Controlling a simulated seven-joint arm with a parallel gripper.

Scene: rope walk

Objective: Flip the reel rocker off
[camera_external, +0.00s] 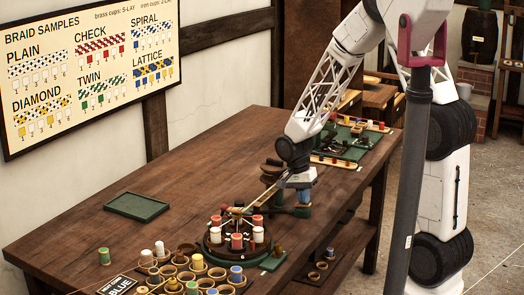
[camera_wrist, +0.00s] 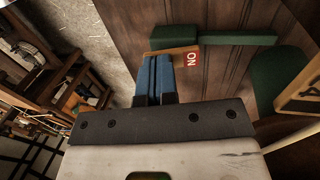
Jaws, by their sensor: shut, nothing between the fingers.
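My gripper (camera_wrist: 153,78) has its two blue fingers pressed together with nothing between them, and they point down. In the wrist view the fingertips are at a light wooden piece (camera_wrist: 168,52) that has a red ON label (camera_wrist: 193,59), seen upside down. This looks like the reel rocker; I cannot tell if the fingers touch it. Dark green blocks (camera_wrist: 237,38) lie just past it. In the external view my gripper (camera_external: 303,198) is low over the table beside a dark green and brown stand (camera_external: 273,178); the rocker cannot be made out there.
A round braiding stand (camera_external: 237,241) with red and white spools stands in front of my gripper. Several wooden cups (camera_external: 181,272) with spools sit at the near end. A green tray (camera_external: 136,207) lies left. The bare tabletop (camera_external: 210,165) is clear at left and back.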

